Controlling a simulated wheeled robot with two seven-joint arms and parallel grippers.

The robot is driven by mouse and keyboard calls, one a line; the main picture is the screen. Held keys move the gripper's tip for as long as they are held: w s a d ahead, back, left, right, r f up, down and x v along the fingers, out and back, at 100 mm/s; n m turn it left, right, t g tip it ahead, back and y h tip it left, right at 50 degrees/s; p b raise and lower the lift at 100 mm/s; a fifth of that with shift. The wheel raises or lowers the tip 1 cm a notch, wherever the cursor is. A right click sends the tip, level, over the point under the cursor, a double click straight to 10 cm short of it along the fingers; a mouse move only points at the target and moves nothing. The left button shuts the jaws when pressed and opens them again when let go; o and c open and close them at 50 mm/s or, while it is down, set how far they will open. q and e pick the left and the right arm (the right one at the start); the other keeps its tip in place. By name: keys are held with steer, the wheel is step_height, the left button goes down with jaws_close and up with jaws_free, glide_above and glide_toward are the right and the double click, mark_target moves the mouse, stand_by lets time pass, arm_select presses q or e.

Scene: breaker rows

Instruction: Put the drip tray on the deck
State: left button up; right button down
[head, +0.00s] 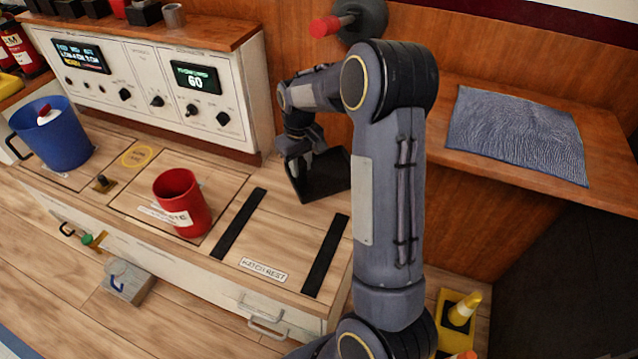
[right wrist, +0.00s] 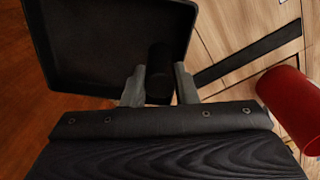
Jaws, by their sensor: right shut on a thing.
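The black drip tray (head: 322,178) is in my right gripper (head: 301,160), near the back edge of the wooden deck in the head view. In the right wrist view the tray (right wrist: 105,45) fills the upper left, and the fingers (right wrist: 158,88) are shut on its dark round handle (right wrist: 159,70). The tray looks tilted in the head view; whether it touches the deck (head: 283,232) I cannot tell. My left gripper is in neither view.
Two black strips (head: 238,222) flank a bare panel labelled "HATCH REST" (head: 264,270). A red mug (head: 182,203) stands left of them, a blue bucket (head: 50,135) further left. A control panel (head: 150,85) rises behind. A blue cloth (head: 518,135) lies on the right shelf.

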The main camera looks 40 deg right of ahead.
mark_target(316, 173)
steer(key=d+f+b, duration=0.1)
steer(key=d+f, duration=0.1)
steer(key=f, duration=0.1)
steer(key=d+f+b, duration=0.1)
steer(key=d+f, duration=0.2)
steer(key=shift+d+f+b, duration=0.15)
steer(key=shift+f+b, duration=0.4)
steer(key=shift+f, duration=1)
steer(key=shift+f, duration=0.15)
steer(key=c, duration=1.1)
jaws_free()
steer(key=shift+c, duration=0.2)
